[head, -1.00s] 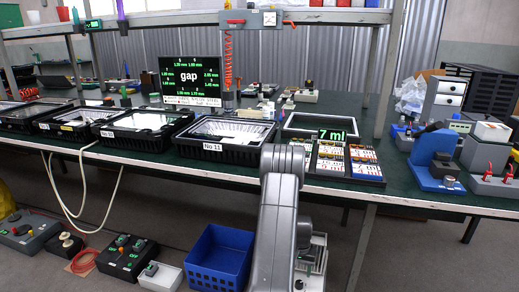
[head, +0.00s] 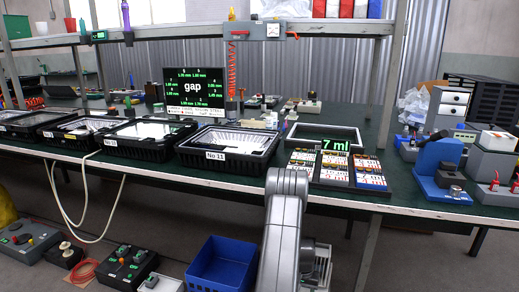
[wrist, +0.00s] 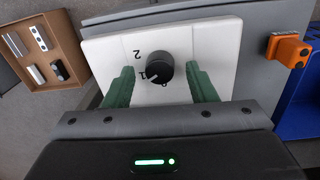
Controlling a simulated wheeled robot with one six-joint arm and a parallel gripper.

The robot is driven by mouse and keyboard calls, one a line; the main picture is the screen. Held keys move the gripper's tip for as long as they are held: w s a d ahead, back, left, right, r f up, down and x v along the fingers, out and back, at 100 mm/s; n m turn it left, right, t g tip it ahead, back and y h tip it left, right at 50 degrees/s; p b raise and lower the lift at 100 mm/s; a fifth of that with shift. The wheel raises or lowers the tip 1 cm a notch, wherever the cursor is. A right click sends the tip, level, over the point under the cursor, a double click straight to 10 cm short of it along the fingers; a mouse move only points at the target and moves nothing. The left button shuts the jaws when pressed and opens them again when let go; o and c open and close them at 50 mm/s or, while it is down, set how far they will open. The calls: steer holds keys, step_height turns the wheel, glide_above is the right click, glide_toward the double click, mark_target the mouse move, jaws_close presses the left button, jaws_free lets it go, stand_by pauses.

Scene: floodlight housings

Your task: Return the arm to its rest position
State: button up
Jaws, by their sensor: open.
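My gripper (wrist: 161,86) shows in the wrist view with its two green fingers apart. Nothing is clamped between them. A white plate (wrist: 215,50) with a black knob (wrist: 160,69) and printed digits lies beyond the fingers. The knob appears between the fingertips, with visible gaps on both sides. I cannot tell the height of the fingers over the plate. In the head view my grey arm rises in front of the table edge. My gripper is hidden there.
The wrist view shows a brown tray (wrist: 72,25) with small parts, an orange connector (wrist: 287,50) and a blue bin (wrist: 300,112). In the head view a blue crate (head: 222,265) stands on the floor. The green table (head: 395,190) carries black-framed housings (head: 190,158) and a gap screen (head: 193,92).

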step_height(320, 180, up, 13)
steer(key=p, duration=0.4)
step_height(320, 180, down, 13)
steer(key=b, duration=0.4)
steer(key=shift+f, duration=0.35)
steer(key=shift+r+n+p, duration=0.2)
steer(key=shift+n+p, duration=0.3)
steer(key=shift+n, duration=0.5)
steer(key=n+p, duration=0.2)
steer(key=n, duration=0.2)
steer(key=shift+s, duration=0.1)
steer(key=n+p, duration=0.5)
steer(key=shift+n+t, duration=0.3)
steer(key=shift+n, duration=0.1)
step_height(320, 180, up, 8)
steer(key=shift+s+a+f+p, duration=0.15)
steer(key=shift+f+p, duration=0.1)
steer(key=shift+p, duration=0.45)
